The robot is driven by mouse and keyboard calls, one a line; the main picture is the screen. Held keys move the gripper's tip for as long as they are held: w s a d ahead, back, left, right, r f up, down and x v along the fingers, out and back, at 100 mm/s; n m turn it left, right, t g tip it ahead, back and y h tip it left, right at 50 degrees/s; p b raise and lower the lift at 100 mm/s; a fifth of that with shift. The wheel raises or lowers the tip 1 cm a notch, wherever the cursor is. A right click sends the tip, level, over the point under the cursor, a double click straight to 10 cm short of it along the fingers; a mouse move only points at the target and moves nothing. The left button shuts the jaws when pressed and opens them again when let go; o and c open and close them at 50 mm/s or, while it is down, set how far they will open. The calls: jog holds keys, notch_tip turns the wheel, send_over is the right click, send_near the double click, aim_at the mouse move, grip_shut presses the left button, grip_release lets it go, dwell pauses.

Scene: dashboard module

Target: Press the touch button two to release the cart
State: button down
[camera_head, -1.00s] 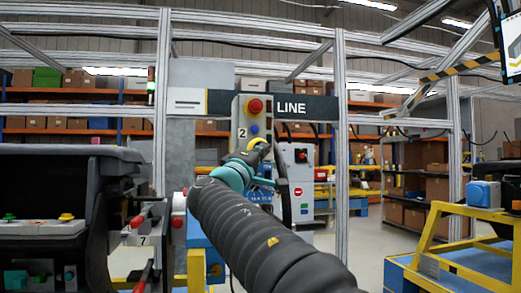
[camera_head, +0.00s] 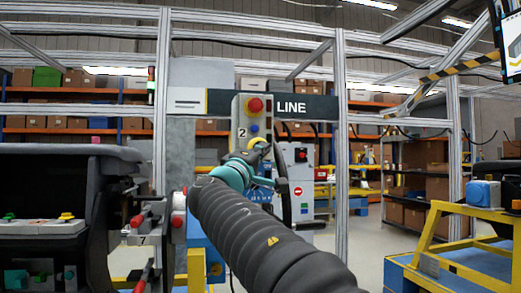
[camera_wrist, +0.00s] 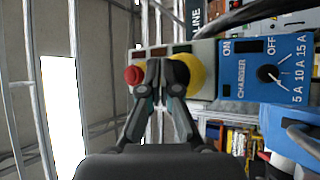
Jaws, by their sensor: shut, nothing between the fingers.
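A grey control box with the label "2" (camera_head: 242,132) hangs in front of the LINE sign in the head view. It bears a red mushroom button (camera_head: 255,105), a blue button (camera_head: 254,128) and a yellow round part (camera_head: 254,141). In the wrist view the red button (camera_wrist: 133,75) is left of my gripper (camera_wrist: 160,70) and the yellow part (camera_wrist: 190,75) is right. My gripper is shut and empty, with its fingertips over the box face between them. The fingers hide the blue button there. I cannot tell whether they touch the box.
A blue charger panel (camera_wrist: 255,68) with a knob is beside the box in the wrist view. A metal frame post (camera_head: 342,150) stands to the right, a dark console (camera_head: 60,195) to the left. A yellow cart frame (camera_head: 435,235) is at the right.

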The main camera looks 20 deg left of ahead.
jog(key=shift+w, duration=0.1)
jog(key=shift+w+a, duration=0.2)
jog(key=shift+w, duration=0.05)
jog(key=shift+w+a, duration=0.25)
jog(key=shift+w, duration=0.15)
dwell(0.9)
jog(key=shift+s, duration=0.1)
jog(key=shift+s+d+b, duration=0.45)
jog(key=shift+s+b, duration=0.25)
jog(key=shift+b, duration=0.15)
